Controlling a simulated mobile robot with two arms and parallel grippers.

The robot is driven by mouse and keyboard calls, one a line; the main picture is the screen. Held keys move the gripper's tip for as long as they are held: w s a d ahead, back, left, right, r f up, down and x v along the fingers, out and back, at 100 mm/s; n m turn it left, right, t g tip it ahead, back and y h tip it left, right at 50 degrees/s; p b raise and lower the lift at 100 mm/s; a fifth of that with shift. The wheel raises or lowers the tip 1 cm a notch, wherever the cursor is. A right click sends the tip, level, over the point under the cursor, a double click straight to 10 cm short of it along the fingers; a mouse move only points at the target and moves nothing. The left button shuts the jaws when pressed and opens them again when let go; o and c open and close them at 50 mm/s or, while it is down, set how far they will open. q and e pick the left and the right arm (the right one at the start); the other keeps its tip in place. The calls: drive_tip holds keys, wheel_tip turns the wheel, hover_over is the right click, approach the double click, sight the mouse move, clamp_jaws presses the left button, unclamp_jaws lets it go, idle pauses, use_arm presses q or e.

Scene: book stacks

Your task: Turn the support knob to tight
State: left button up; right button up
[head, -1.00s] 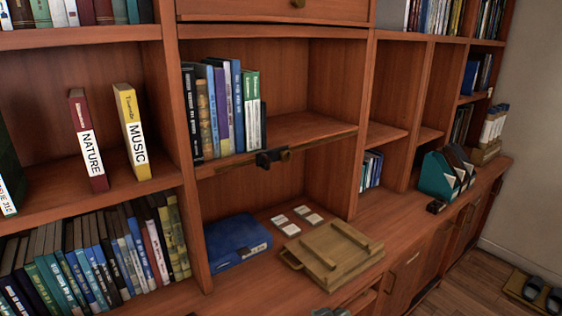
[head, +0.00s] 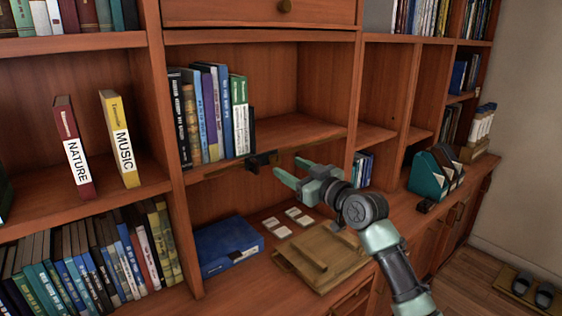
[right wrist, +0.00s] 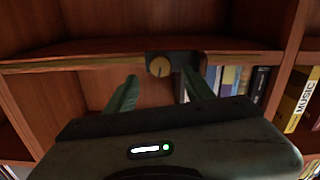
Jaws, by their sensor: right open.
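The support knob (head: 262,160) is a small dark fitting on the front edge of the middle shelf, below the row of books. In the right wrist view it shows as a round brass-coloured knob (right wrist: 160,67) on a dark block, with a thin dark mark on its face. My right gripper (head: 287,166) is open and empty, a short way right of the knob in the head view and apart from it. In the right wrist view its two fingers stand either side of the knob's line, with the knob beyond the tips. My left gripper is out of view.
Upright books (head: 210,113) stand on the shelf board (head: 290,135) above the knob. Below lie a blue box file (head: 227,246), white cards (head: 285,222) and a wooden board with bars (head: 322,256). Free space surrounds the knob's front.

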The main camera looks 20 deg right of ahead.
sight(277, 161)
drive_tip(key=p+x, duration=0.1)
drive_tip(key=x, duration=0.4)
clamp_jaws()
